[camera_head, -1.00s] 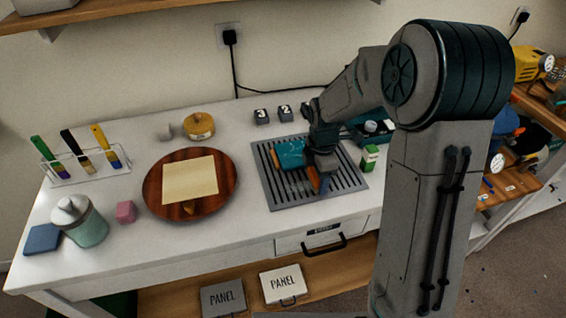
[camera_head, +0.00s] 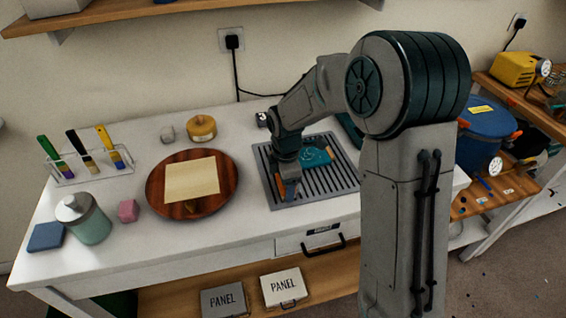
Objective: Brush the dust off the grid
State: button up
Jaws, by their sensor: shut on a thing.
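The grid (camera_head: 335,184) is a grey slotted rack lying flat on the white worktop, right of the round wooden board. A teal piece with pale swirls and an orange edge (camera_head: 316,158) lies on it, its left part hidden by my gripper. My gripper (camera_head: 289,180) is over the grid's left part, pointing down. It is shut on a slim brush-like tool (camera_head: 290,190), of which only a short orange and blue end shows below the jaws. I cannot tell if its tip touches the grid. Dust is too fine to make out.
A round wooden board (camera_head: 158,196) with a cream sheet (camera_head: 192,179) lies left of the grid. A glass jar (camera_head: 88,222), a pink cube (camera_head: 128,210) and a rack of brushes (camera_head: 90,174) stand further left. A yellow tin (camera_head: 202,129) is behind. My arm hides the worktop's right part.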

jog(key=shift+a+r+p, duration=0.25)
jog(key=shift+r+p, duration=0.5)
jog(key=shift+r, duration=0.5)
jog(key=shift+d+r+p, duration=0.15)
jog(key=shift+r+p, duration=0.45)
jog(key=shift+r, duration=0.15)
jog(key=shift+r+p, duration=1.6)
jog(key=shift+r, duration=0.45)
